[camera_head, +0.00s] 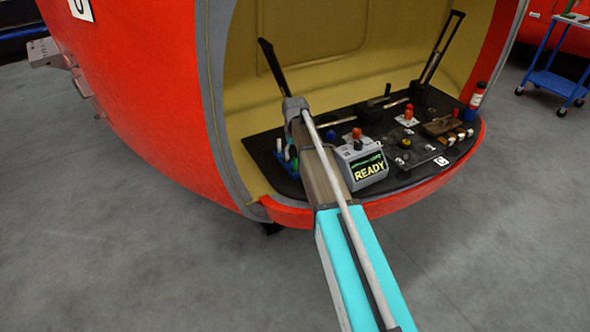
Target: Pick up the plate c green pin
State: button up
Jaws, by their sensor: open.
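A black panel (262,150) lies in the open red nosecone. On its left, beside my arm, a small blue holder (284,163) carries short pin-like pieces; one looks green (287,154), but it is too small to be sure. A white label marked C (441,161) sits at the panel's front right, beside a dark square plate (419,158). My arm reaches from the bottom over the panel, and its grey far end is above the back left of the panel. I cannot make out my gripper's fingers; they are hidden or out of view.
A grey box reading READY (364,170) stands right of my arm. Black struts (272,67) rise on both sides. A blue cart (553,82) is far right.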

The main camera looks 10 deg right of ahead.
aim_at(295, 158)
dwell(0.4)
jog(key=shift+w+f+b, duration=0.2)
jog(key=shift+f+b, duration=2.4)
jog(key=shift+f, duration=0.05)
grip_shut()
